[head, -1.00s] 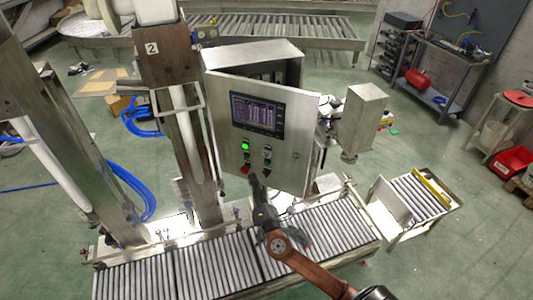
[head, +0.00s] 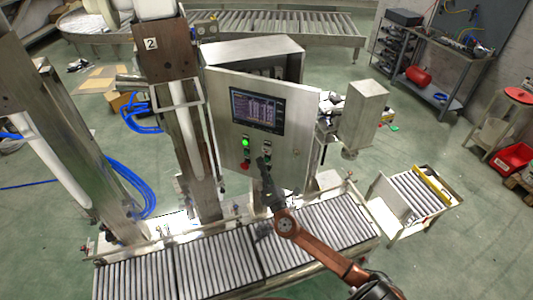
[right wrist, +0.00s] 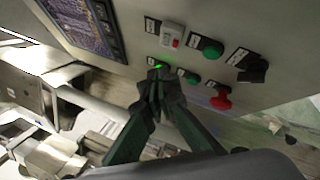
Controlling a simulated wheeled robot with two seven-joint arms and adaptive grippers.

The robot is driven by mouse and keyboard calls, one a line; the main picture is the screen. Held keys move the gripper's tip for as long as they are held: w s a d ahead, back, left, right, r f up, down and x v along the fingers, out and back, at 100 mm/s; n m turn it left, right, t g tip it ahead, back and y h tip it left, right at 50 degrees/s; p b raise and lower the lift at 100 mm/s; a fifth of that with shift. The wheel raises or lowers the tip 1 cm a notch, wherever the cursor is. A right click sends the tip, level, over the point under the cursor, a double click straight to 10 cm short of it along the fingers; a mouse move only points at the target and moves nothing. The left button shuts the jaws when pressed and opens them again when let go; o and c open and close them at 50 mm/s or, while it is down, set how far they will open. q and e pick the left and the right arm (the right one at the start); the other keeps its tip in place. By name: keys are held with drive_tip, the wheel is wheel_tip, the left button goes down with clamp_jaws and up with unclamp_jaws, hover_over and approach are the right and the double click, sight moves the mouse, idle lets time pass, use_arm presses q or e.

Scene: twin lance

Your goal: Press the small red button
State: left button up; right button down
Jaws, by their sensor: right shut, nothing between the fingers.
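The small red button (right wrist: 175,43) sits on a white block on the control panel (head: 290,150), at the end of a row with a green button (right wrist: 211,48) and a black knob (right wrist: 252,70). In the head view the white block (head: 268,142) is tiny. My right gripper (head: 262,161) is shut and empty, pointing up at the panel's lower controls. In the right wrist view its closed fingertips (right wrist: 160,74) lie below the small red button, overlapping the lit green button (right wrist: 162,65). Contact with the panel cannot be told. My left gripper is not in view.
A larger red mushroom button (right wrist: 219,99) and another green button (right wrist: 192,78) share the lit button's row. A screen (head: 257,110) is above the controls. A roller conveyor (head: 215,262) runs below the panel. A metal column (head: 195,150) stands to its left.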

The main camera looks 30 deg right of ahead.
sight(266, 152)
drive_tip(key=shift+w+d+b, duration=0.4)
drive_tip(key=shift+w+d, duration=0.25)
drive_tip(key=shift+d, duration=0.25)
idle(0.8)
drive_tip(key=shift+w+d+b, duration=0.25)
drive_tip(key=shift+d+b, duration=0.05)
drive_tip(key=shift+b, duration=0.1)
drive_tip(key=shift+w+d, duration=0.15)
drive_tip(key=shift+d, duration=0.1)
idle(0.6)
drive_tip(key=shift+a, duration=0.15)
drive_tip(key=shift+s+a, duration=0.45)
idle(0.4)
